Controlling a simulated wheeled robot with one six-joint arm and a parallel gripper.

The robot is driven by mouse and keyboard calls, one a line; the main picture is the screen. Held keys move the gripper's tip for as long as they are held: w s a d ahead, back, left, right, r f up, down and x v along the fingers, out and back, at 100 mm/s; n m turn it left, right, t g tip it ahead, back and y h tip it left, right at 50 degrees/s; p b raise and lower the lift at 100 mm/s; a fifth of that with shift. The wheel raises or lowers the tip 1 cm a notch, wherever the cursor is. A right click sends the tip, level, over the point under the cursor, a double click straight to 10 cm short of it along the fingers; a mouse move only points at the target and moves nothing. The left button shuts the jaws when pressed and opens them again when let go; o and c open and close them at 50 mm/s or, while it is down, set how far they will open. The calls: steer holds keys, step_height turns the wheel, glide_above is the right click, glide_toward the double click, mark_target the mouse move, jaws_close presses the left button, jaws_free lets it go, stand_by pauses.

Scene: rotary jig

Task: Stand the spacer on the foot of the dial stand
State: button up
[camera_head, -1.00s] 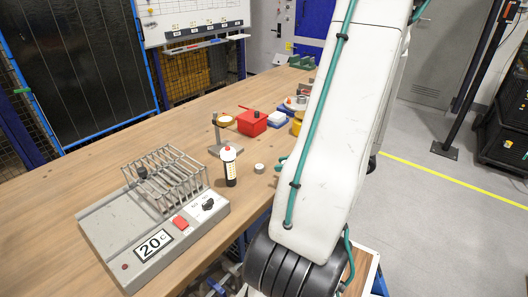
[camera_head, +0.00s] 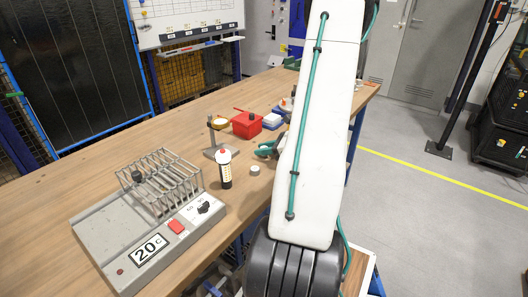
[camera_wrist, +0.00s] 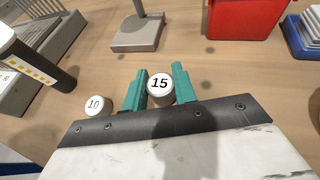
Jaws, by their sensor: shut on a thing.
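My gripper (camera_wrist: 159,72) has teal fingers shut on a spacer (camera_wrist: 160,88), a short grey cylinder with a white top marked 15. I cannot tell whether the spacer is clear of the table. The dial stand's grey square foot (camera_wrist: 137,36) with its post is ahead of the fingers and slightly left, apart from the spacer. In the head view, the dial stand (camera_head: 212,133) stands left of my gripper (camera_head: 266,149), whose fingers are partly hidden by my arm. The held spacer cannot be made out there.
A second short cylinder (camera_wrist: 97,105) marked 10 stands close left of my gripper. A red box (camera_head: 246,125) and blue-white container (camera_head: 272,120) are behind.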

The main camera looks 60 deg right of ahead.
steer(key=shift+f, duration=0.5)
steer(key=shift+f, duration=0.15)
steer(key=o, duration=1.1)
steer(key=shift+c, duration=0.2)
